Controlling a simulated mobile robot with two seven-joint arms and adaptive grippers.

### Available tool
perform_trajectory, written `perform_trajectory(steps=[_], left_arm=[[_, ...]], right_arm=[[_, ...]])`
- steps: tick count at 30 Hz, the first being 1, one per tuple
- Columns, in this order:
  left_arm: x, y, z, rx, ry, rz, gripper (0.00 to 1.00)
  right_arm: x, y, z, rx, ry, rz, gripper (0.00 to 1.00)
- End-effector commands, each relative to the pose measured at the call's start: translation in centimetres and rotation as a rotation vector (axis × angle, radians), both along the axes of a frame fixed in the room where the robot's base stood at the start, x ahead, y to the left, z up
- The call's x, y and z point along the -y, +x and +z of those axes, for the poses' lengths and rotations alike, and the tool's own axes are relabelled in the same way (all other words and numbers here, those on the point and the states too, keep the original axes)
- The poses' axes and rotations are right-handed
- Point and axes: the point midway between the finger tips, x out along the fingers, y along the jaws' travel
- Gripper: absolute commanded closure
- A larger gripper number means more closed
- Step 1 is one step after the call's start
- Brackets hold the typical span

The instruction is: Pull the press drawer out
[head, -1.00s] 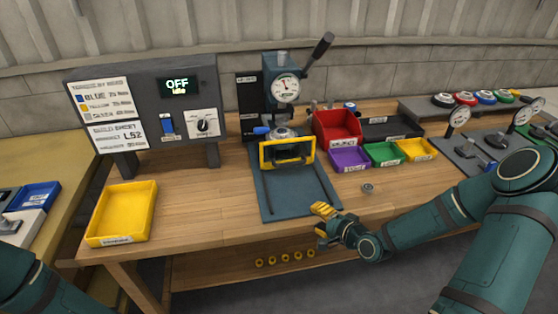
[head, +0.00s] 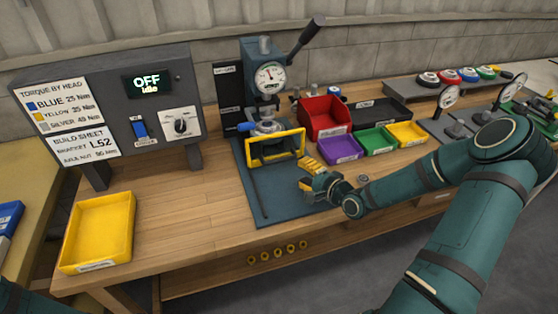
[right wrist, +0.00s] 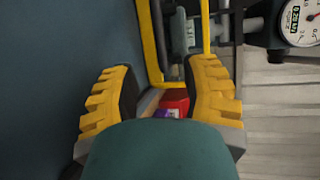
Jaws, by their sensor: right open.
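The press (head: 262,72) stands at the back of the bench, with a round dial and a black lever. A yellow rectangular frame (head: 275,136) stands upright at its front, above a dark blue base plate (head: 272,205); I take this frame to be the drawer's front. My right gripper (head: 307,177) is open and empty over the plate's right side, in front and to the right of the frame, apart from it. In the right wrist view the yellow frame (right wrist: 149,45) shows beyond the open fingers (right wrist: 163,92). My left gripper is out of view.
Red (head: 324,118), purple (head: 339,149), green (head: 375,140) and yellow bins stand right of the press. A control box (head: 108,105) reading OFF stands left, with a yellow tray (head: 98,232) in front. The bench between tray and plate is clear.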

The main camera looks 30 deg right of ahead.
Motion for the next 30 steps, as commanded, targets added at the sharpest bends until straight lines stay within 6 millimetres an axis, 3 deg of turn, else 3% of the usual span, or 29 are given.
perform_trajectory(steps=[6, 15, 21, 30], left_arm=[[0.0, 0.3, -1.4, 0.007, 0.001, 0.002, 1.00], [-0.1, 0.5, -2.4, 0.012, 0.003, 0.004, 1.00], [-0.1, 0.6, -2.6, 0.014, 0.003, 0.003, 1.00], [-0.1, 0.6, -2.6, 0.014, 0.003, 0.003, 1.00]], right_arm=[[-0.9, 4.4, -1.0, 0.003, 0.000, 0.004, 0.54], [-1.6, 9.0, -1.9, 0.001, 0.001, 0.002, 0.54], [-1.7, 10.2, -2.1, 0.000, 0.000, 0.000, 0.54], [-1.8, 10.3, -2.0, -0.001, 0.000, 0.001, 0.52]])
